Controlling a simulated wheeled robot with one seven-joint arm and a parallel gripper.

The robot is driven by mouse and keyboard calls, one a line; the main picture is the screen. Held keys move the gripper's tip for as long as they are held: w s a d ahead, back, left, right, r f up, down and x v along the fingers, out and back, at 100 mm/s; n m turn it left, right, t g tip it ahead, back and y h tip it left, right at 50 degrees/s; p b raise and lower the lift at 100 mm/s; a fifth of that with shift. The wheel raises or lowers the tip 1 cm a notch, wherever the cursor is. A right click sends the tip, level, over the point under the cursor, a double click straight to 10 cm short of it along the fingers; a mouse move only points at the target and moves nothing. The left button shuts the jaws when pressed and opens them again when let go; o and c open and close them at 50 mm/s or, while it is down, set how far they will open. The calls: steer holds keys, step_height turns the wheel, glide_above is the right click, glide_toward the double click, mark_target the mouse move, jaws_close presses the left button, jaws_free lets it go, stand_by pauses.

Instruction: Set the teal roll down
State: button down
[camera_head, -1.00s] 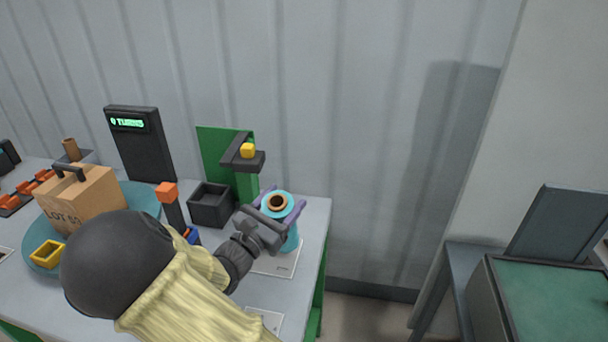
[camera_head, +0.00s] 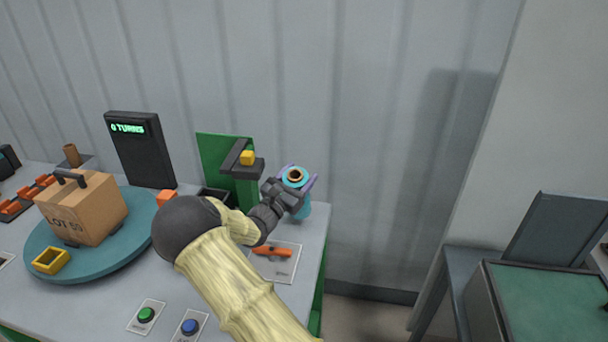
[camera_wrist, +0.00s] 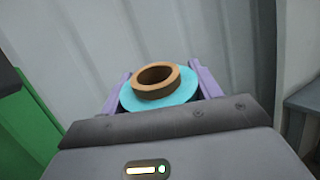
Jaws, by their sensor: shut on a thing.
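The teal roll (camera_head: 304,207) has a brown core ring at its top and stands roughly upright at the back right of the table (camera_head: 225,305). My gripper (camera_head: 298,183) is shut on it, with a purple finger on either side. In the wrist view the teal roll (camera_wrist: 187,92) sits between the two purple fingers (camera_wrist: 163,90), its brown core uppermost. The underside of the roll is hard to see, so I cannot tell whether it touches the table.
A green stand (camera_head: 213,155) with a dark bracket and yellow block is left of my gripper. A carton (camera_head: 95,205) sits on a teal turntable (camera_head: 90,267). An orange lever (camera_head: 271,251), a green button (camera_head: 146,314) and a blue button (camera_head: 190,326) are nearer. The table's right edge is close.

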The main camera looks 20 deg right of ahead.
steer(key=shift+w+d+f, duration=0.1)
steer(key=shift+w+f, duration=0.1)
steer(key=shift+f, duration=0.45)
steer(key=shift+w+d+f, duration=0.1)
steer(key=shift+w+f, duration=0.05)
steer(key=shift+f, duration=0.45)
steer(key=shift+w+d+f+y+p, duration=0.2)
steer(key=shift+w+d+y+p, duration=0.1)
steer(key=shift+w, duration=0.1)
steer(key=shift+r, duration=0.1)
